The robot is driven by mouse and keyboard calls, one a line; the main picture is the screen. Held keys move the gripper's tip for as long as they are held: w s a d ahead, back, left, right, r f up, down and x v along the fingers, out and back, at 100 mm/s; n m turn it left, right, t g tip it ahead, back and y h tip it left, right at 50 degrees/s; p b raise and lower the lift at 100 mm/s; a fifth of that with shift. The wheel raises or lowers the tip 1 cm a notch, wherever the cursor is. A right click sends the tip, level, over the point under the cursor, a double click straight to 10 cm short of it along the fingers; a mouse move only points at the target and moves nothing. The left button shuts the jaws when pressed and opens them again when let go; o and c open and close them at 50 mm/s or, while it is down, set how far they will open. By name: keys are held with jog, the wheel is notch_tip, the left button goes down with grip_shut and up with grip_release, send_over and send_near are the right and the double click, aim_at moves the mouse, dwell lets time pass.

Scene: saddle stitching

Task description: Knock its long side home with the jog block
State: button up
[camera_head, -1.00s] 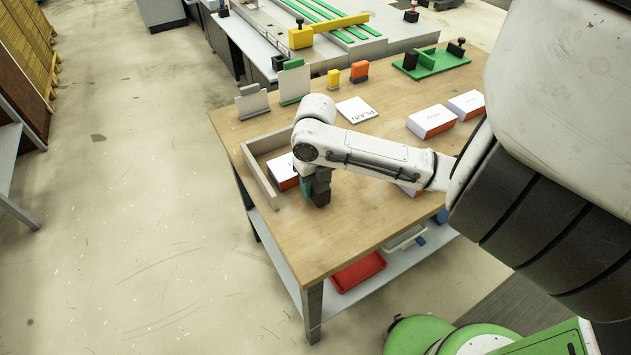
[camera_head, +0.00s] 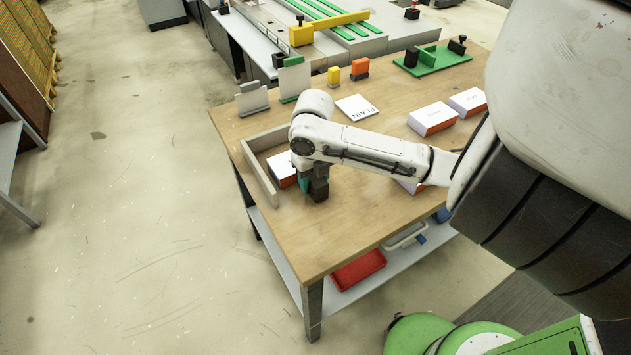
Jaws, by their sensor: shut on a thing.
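A white-topped stack with an orange-red side (camera_head: 281,171) lies inside the corner of a beige L-shaped fence (camera_head: 259,177) at the table's left end. My gripper (camera_head: 316,184) points down just right of the stack. It is shut on a small teal block (camera_head: 304,183), which shows between the dark fingers and the stack. The block is close against the stack's right side; I cannot tell if they touch. My arm hides the stack's far right part and most of the block.
More white-and-orange stacks (camera_head: 432,119) lie on the wooden table (camera_head: 352,232) to the right, one partly under my arm. A card marked PLAIN (camera_head: 356,107), small stands (camera_head: 252,99) and a green fixture (camera_head: 436,60) sit farther back. The front of the table is clear.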

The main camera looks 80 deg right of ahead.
jog(key=shift+w+d+b, duration=0.3)
jog(key=shift+w+d, duration=0.9)
jog(key=shift+d, duration=0.25)
jog(key=shift+w+d+b, duration=0.3)
jog(key=shift+w+d, duration=0.85)
jog(key=shift+d, duration=0.25)
jog(key=shift+r, duration=0.1)
jog(key=shift+s+a+r+p, duration=0.3)
jog(key=shift+a+r+p, duration=0.05)
jog(key=shift+r+p, duration=0.8)
jog(key=shift+s+a+r+p, duration=0.3)
jog(key=shift+r+p, duration=0.6)
jog(key=shift+r, duration=0.4)
jog(key=shift+s+a+r+p, duration=0.25)
jog(key=shift+a+r+p, duration=0.1)
jog(key=shift+r+p, duration=0.8)
jog(key=shift+s+a+r, duration=0.1)
jog(key=shift+a+r, duration=0.05)
jog(key=shift+r, duration=0.2)
